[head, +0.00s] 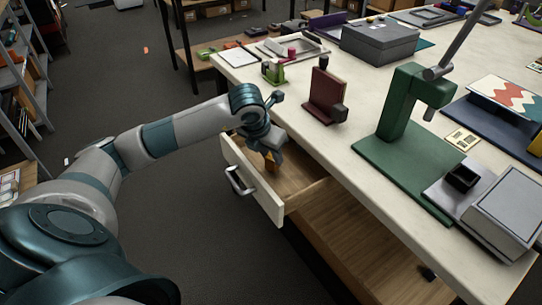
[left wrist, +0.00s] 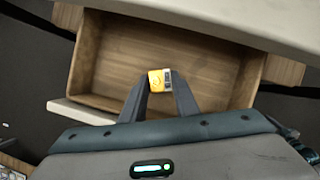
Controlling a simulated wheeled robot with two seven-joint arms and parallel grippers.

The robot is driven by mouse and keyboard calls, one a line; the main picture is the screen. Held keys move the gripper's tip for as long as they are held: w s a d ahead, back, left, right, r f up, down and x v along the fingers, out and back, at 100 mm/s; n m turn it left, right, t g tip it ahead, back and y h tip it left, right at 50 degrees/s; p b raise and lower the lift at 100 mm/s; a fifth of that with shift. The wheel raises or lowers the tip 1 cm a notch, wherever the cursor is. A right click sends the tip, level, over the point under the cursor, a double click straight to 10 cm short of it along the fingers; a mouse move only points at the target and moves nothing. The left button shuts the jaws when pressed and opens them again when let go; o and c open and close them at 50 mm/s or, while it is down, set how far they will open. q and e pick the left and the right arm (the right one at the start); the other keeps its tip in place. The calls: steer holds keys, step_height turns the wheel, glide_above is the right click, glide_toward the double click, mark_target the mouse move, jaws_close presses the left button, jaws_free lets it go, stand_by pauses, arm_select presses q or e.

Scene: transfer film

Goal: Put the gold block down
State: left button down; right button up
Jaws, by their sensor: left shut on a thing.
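The gold block (left wrist: 159,79) shows yellow with a pale, marked side in the left wrist view. My left gripper (left wrist: 160,84) is shut on it, one finger on each side. In the head view the gripper (head: 272,153) points down over the open drawer (head: 253,188), with a bit of the gold block (head: 269,161) showing below it. The drawer is wooden inside and bare where I see it (left wrist: 120,55). I cannot tell whether the block touches the drawer floor. My right gripper is not in view.
The white worktop (head: 310,150) lies above and right of the drawer. On it stand a dark red holder (head: 325,97), a small green device (head: 272,72), a green press (head: 395,125) and a grey box (head: 379,42). Dark floor lies left of the drawer.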

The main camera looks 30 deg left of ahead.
arm_select(q)
steer(key=shift+f, duration=0.65)
steer(key=c, duration=1.7)
jaws_free()
steer(key=o, duration=0.3)
steer(key=shift+o, duration=0.2)
steer(key=shift+s+r, duration=0.1)
steer(key=shift+r, duration=0.2)
steer(key=v, duration=0.3)
steer(key=shift+s+r+b, duration=0.1)
steer(key=shift+r+b, duration=0.05)
steer(key=shift+b, duration=0.25)
steer(key=b+v, duration=0.1)
steer(key=v, duration=0.7)
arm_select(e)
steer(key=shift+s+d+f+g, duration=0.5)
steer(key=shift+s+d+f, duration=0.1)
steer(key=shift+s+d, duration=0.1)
arm_select(q)
steer(key=shift+r, duration=0.1)
